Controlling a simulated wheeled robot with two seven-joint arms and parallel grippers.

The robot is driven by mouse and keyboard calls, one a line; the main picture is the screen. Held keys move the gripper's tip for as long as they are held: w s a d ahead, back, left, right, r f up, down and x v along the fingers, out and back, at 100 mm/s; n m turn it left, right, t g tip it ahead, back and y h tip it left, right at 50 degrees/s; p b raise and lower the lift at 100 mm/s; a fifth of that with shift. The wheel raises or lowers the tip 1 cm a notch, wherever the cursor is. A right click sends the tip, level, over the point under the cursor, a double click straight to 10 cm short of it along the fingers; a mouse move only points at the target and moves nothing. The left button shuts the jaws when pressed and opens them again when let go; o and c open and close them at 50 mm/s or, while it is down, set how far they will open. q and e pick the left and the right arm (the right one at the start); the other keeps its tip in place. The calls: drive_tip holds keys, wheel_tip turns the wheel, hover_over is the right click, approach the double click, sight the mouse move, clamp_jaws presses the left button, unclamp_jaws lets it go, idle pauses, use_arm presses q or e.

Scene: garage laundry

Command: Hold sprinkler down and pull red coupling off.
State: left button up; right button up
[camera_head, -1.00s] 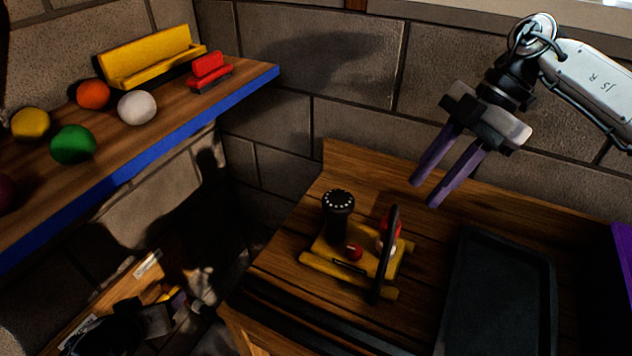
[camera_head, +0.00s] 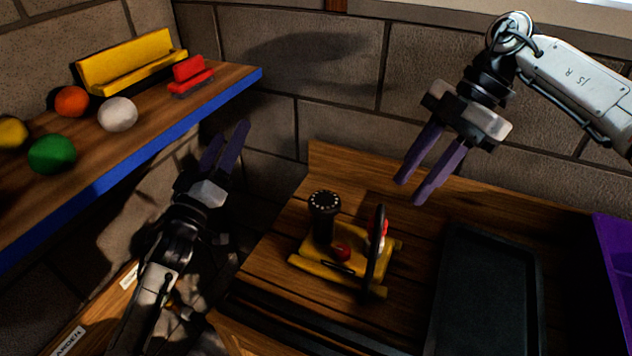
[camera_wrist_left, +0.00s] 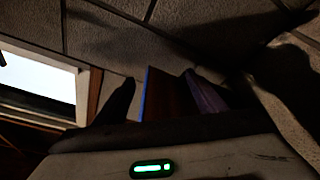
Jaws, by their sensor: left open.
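The sprinkler (camera_head: 325,262) stands on the wooden bench, with a yellow base, a black upright head with pale dots and a dark ring standing on edge at its right. A red part (camera_head: 342,252) sits low on the base, and another red part (camera_head: 379,222) shows behind the ring. I cannot tell which one is the coupling. My left gripper (camera_head: 228,138) is open and empty, left of the bench and below the shelf edge, apart from the sprinkler. My right gripper (camera_head: 408,190) has its purple fingers apart, empty, above and right of the sprinkler.
A black tray (camera_head: 490,240) lies right of the sprinkler, with a purple bin (camera_head: 612,270) beyond it. A blue-edged shelf (camera_head: 150,148) at left holds several balls, a yellow holder (camera_head: 130,62) and a red block (camera_head: 190,76). The block wall closes off the back.

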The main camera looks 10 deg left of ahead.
use_arm(q)
drive_tip(key=d+r+m+g+h, duration=0.2)
drive_tip(key=d+r+m+h, duration=0.4)
drive_tip(key=d+m+h, duration=0.5)
drive_tip(key=d+r+m+g+h, duration=0.3)
drive_tip(key=d+r+m+h, duration=0.5)
drive_tip(key=m, duration=0.5)
drive_tip(key=s+d+r+m+g+h, duration=0.2)
drive_tip(key=s+d+m+g+h, duration=0.25)
drive_tip(key=d+m+g, duration=0.95)
drive_tip(key=s+d+f+m+g+y, duration=0.1)
drive_tip(key=s+m+g+y, duration=0.4)
drive_tip(key=m, duration=0.9)
drive_tip(key=s+d+f+m+g+y, duration=0.15)
drive_tip(key=s+m+g+y, duration=0.4)
drive_tip(key=m, duration=0.85)
drive_tip(key=n+t+y, duration=0.1)
drive_tip(key=t+y, duration=0.7)
drive_tip(key=y, duration=0.6)
hover_over(325, 223)
drive_tip(key=w, duration=0.1)
drive_tip(key=f, duration=1.4)
drive_tip(key=shift+w+a+f, duration=0.1)
drive_tip(key=shift+w, duration=0.1)
drive_tip(key=shift+w+a+f+n, duration=0.15)
drive_tip(key=shift+f+n, duration=0.1)
drive_tip(key=shift+n, duration=0.05)
wheel_tip(325, 223, down, 10)
drive_tip(key=shift+w+r, duration=0.1)
